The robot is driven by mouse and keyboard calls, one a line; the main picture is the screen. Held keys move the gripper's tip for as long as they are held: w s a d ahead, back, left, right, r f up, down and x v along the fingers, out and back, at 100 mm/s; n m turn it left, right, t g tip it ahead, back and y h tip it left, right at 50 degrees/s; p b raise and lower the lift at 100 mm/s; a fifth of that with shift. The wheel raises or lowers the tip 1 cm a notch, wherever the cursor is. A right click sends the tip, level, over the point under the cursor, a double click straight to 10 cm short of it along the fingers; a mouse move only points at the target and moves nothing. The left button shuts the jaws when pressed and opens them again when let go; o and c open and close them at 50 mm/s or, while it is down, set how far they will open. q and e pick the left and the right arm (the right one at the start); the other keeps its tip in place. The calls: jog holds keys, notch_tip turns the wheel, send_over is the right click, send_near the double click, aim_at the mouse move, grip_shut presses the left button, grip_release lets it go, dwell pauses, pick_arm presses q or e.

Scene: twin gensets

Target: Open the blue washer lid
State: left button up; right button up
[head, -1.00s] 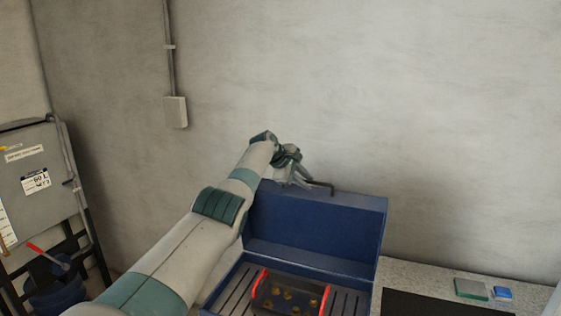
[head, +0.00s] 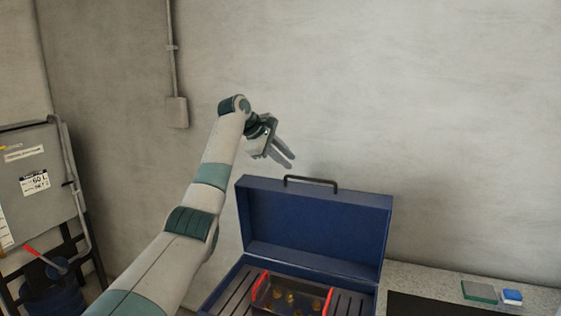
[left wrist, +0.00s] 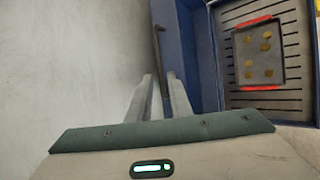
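The blue washer lid (head: 315,222) stands raised at the back of the blue washer (head: 222,287) in the head view. Its dark handle (head: 310,181) is on the lid's top edge. My left gripper (head: 287,160) is above and to the left of the handle, apart from it. Its two fingers (left wrist: 160,95) show with a gap between them and nothing held. In the left wrist view the handle (left wrist: 158,42) shows beyond the fingertips, beside the lid. My right gripper is in neither view.
Inside the washer is a basket with red handles (head: 328,301) holding several brass-coloured parts. Green (head: 479,291) and blue (head: 512,296) blocks lie on the speckled counter (head: 430,274) at right. The wall is close behind.

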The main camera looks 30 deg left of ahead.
pick_arm(q)
jog(key=shift+b+v, duration=0.4)
jog(key=shift+v, duration=1.05)
